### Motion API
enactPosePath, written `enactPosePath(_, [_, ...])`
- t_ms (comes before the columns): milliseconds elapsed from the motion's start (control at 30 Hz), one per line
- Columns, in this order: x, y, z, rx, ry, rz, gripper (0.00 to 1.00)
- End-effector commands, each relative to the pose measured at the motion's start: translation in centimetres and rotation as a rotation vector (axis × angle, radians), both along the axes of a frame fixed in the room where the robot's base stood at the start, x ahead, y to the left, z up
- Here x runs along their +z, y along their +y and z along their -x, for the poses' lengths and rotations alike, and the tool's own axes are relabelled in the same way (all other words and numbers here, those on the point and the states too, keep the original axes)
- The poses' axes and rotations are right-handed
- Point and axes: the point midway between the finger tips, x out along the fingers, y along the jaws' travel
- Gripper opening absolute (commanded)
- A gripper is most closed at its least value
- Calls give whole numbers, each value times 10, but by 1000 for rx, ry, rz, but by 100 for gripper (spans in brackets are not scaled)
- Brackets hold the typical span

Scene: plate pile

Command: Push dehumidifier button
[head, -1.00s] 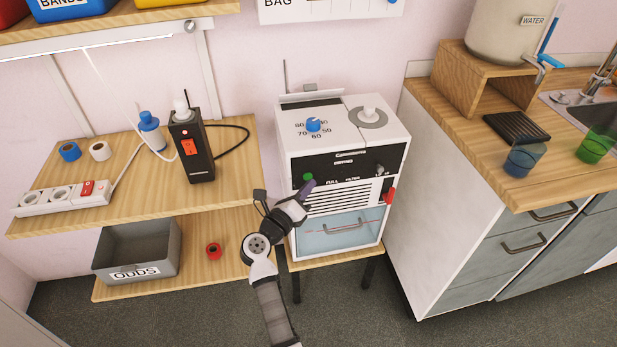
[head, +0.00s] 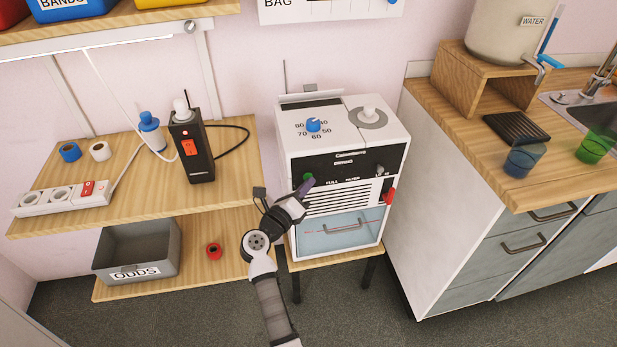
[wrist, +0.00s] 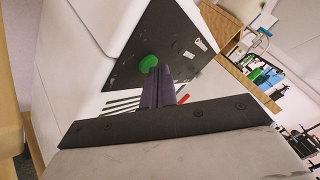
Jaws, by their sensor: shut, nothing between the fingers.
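The dehumidifier (head: 296,166) is a white box on a small stand, with a blue dial on top and a black front panel. Its round green button (head: 308,177) is at the panel's left side. My gripper (head: 307,185) is shut and empty, its purple fingertips just in front of or at the green button. In the wrist view the green button (wrist: 148,63) shows right beyond the fingertips (wrist: 156,76). I cannot tell whether the tips touch it.
A red lever (head: 388,192) sticks out at the dehumidifier's right front. A clear blue drawer (head: 345,235) is below the vents. A wooden shelf (head: 100,205) with a power strip is to the left. A counter (head: 470,130) stands to the right.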

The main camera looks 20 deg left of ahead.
Motion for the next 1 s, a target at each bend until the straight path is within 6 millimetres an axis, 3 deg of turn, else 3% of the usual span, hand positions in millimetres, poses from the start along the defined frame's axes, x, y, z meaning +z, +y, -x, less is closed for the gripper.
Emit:
enactPosePath(667, [0,1,-2,0,0,1,0])
enactPosePath(1000, [1,-5,7,0,0,1,0])
